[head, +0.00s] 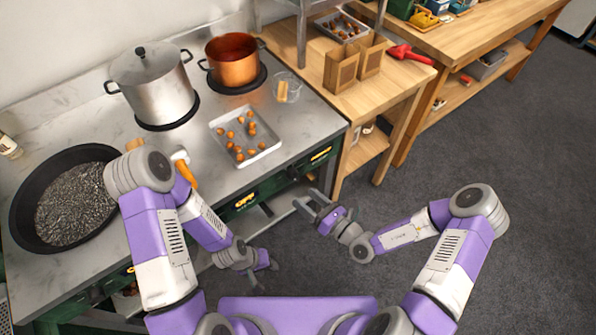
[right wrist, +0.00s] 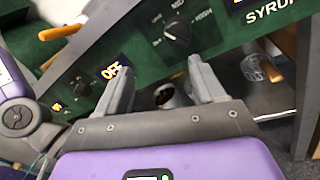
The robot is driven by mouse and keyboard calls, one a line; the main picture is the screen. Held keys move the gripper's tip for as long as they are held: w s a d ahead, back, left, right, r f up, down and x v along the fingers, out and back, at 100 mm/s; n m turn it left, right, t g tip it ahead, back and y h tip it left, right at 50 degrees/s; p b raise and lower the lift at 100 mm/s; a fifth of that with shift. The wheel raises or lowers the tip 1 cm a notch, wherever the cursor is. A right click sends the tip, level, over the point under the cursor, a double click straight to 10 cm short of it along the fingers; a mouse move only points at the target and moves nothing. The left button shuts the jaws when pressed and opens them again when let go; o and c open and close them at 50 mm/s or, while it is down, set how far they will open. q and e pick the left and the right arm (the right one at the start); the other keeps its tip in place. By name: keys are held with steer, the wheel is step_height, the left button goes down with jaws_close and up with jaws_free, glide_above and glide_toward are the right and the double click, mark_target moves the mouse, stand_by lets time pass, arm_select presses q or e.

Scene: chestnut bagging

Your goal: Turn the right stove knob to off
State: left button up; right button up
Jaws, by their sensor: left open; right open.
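The stove's green front panel (right wrist: 140,50) carries a dark round knob (right wrist: 178,32) with MID and HIGH lettering around it, in the right wrist view. Its exact pointer direction is hard to read. A second dark knob (right wrist: 82,87) sits at the lower left, beside a lit OFF display (right wrist: 115,70). My right gripper (right wrist: 158,68) is open and empty, its fingers short of the panel and apart from the right-hand knob. In the head view my right gripper (head: 303,198) is in front of the panel. My left gripper (head: 267,268) is open and empty, lower down.
The stove top (head: 205,150) holds a silver pot (head: 150,85), a copper pot (head: 233,62), a tray (head: 222,153) of chestnuts and a large dark pan (head: 25,220). A wooden table (head: 345,95) with paper bags (head: 342,70) stands right. Grey floor (head: 470,150) is clear.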

mark_target(297, 179)
steer(key=shift+m+t+h, duration=0.8)
steer(key=w+a, duration=0.1)
steer(key=w, duration=0.1)
steer(key=w+a+b, duration=0.1)
steer(key=w, duration=0.2)
steer(key=w+a+b, duration=0.1)
steer(key=w, duration=0.1)
steer(key=shift+w+a+r, duration=0.1)
steer(key=shift+w+r, duration=0.05)
steer(key=shift+w, duration=0.1)
